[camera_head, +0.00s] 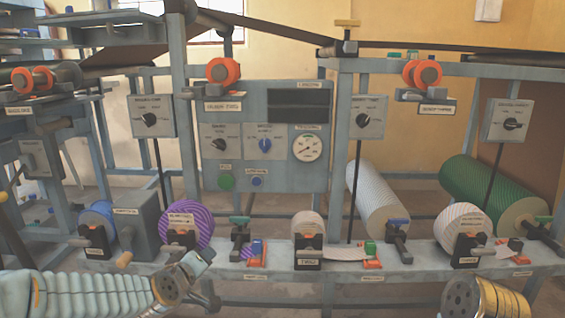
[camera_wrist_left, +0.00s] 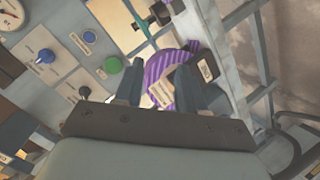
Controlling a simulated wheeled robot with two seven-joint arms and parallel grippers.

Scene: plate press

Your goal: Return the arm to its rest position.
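My left arm comes in from the lower left in the head view. Its gripper (camera_head: 198,268) is in front of the bench, below the purple striped roll (camera_head: 190,226). In the left wrist view the two fingers of my left gripper (camera_wrist_left: 160,68) are apart, with nothing held between them. The purple striped roll (camera_wrist_left: 158,68) and its pale label show beyond the fingers. Part of my right arm (camera_head: 485,299) shows at the lower right edge of the head view; its gripper is out of sight.
A bench (camera_head: 340,268) carries a blue roll (camera_head: 98,212), white rolls and several coloured clamps. A control panel (camera_head: 265,135) with knobs and a gauge stands behind it. A green roll (camera_head: 485,190) lies at the back right. Frame posts stand close around the bench.

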